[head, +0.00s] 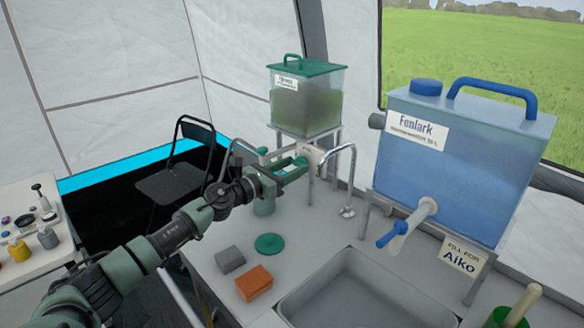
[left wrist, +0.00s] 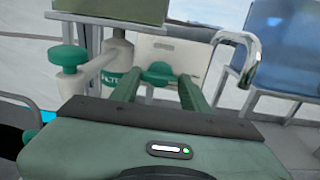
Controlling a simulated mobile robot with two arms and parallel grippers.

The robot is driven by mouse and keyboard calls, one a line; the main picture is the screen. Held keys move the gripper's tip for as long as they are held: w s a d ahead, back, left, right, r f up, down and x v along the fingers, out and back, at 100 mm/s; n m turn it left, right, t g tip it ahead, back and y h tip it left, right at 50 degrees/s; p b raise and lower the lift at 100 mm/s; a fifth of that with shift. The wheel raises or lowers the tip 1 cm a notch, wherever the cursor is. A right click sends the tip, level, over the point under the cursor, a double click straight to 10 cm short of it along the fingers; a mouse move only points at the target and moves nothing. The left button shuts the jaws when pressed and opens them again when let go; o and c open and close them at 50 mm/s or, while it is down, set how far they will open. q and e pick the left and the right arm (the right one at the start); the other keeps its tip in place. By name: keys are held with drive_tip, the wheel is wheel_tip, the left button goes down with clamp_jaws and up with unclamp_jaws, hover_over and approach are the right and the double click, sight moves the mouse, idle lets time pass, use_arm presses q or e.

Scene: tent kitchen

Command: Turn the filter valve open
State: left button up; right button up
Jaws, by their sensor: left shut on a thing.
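The filter valve is a green handle (left wrist: 160,72) on a pale plate below the green-lidded tank (head: 306,98). In the left wrist view it sits between the tips of my two green fingers. My left gripper (head: 294,166) is shut on this handle; it also shows in the left wrist view (left wrist: 158,84). In the head view my fingers partly cover the valve, so its exact angle is hard to read. A pale pipe with a round green knob (left wrist: 70,57) and a partly hidden label stands left of the fingers. My right gripper is not in view.
A curved metal tap (head: 346,165) rises close to the right of my gripper. The blue Fenlark tank (head: 462,150) with a blue-handled spigot stands right, behind the sink (head: 345,300). A green lid (head: 270,244), grey block (head: 230,259) and orange sponge (head: 254,282) lie on the counter.

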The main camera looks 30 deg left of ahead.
use_arm(q)
drive_tip(key=shift+r+n, duration=0.1)
drive_tip(key=shift+n, duration=0.2)
drive_tip(key=n+p, duration=0.2)
drive_tip(key=n, duration=0.2)
drive_tip(key=shift+r, duration=0.1)
drive_tip(key=n+p, duration=0.2)
drive_tip(key=n, duration=0.2)
drive_tip(key=shift+a+n, duration=0.1)
drive_tip(key=shift+n, duration=0.3)
drive_tip(key=n+p, duration=0.3)
drive_tip(key=n, duration=0.2)
drive_tip(key=shift+n+p, duration=0.75)
drive_tip(key=shift+n, duration=0.95)
drive_tip(key=o, duration=1.4)
drive_tip(key=shift+c, duration=0.2)
drive_tip(key=shift+f, duration=0.2)
